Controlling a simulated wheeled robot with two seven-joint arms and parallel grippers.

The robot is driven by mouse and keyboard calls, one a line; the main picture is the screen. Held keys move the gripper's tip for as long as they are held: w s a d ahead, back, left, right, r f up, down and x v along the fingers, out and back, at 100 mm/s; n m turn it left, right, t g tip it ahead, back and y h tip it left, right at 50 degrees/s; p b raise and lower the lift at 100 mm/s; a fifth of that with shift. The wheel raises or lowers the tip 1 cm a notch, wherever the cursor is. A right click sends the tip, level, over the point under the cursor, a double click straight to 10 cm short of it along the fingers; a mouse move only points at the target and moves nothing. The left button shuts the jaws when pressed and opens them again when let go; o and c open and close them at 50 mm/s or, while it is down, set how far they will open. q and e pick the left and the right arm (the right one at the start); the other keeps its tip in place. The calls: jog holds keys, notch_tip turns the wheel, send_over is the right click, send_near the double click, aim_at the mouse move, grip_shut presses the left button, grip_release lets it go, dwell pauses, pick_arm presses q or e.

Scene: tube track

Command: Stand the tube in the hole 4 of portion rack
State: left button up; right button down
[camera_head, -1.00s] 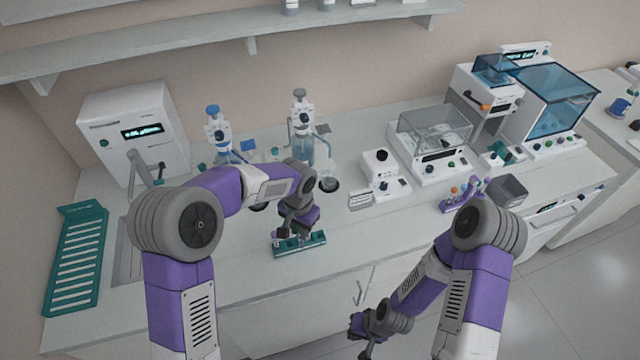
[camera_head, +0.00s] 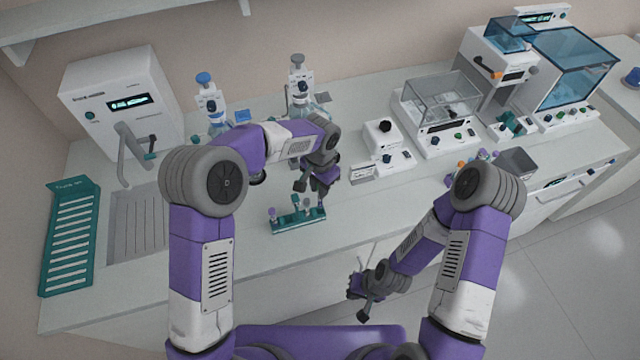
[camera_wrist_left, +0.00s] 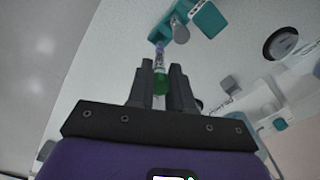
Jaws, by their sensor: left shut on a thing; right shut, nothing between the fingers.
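A teal rack (camera_head: 298,221) stands on the bench near its front edge, with several small purple- or pale-topped tubes in it; hole numbers are too small to read. My left gripper (camera_head: 316,190) is above the rack's right end. In the left wrist view my left gripper (camera_wrist_left: 160,75) is shut on a slim tube (camera_wrist_left: 160,84) with a green part between the fingers. Part of a teal rack (camera_wrist_left: 183,12) shows beyond the tube in that view; I cannot tell whether they touch. My right gripper (camera_head: 356,293) is shut and empty, low in front of the bench.
A sink (camera_head: 137,225) and a teal slotted rack (camera_head: 70,235) are at the left. Bottles with dispensers (camera_head: 210,108) stand behind the left arm. A small white device (camera_head: 383,145) and a balance (camera_head: 438,112) stand right.

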pick_arm(q)
jog(key=shift+s+f, duration=0.1)
jog(key=shift+f, duration=0.35)
jog(key=shift+b, duration=0.3)
jog(key=shift+f+b, duration=0.3)
jog(key=shift+f, duration=0.2)
dwell(0.7)
jog(key=shift+f+b, duration=0.35)
jog(key=shift+f, duration=0.15)
jog(key=shift+f, duration=0.1)
jog(key=shift+f+b, duration=0.45)
jog(key=shift+f, duration=0.1)
jog(key=o, duration=0.9)
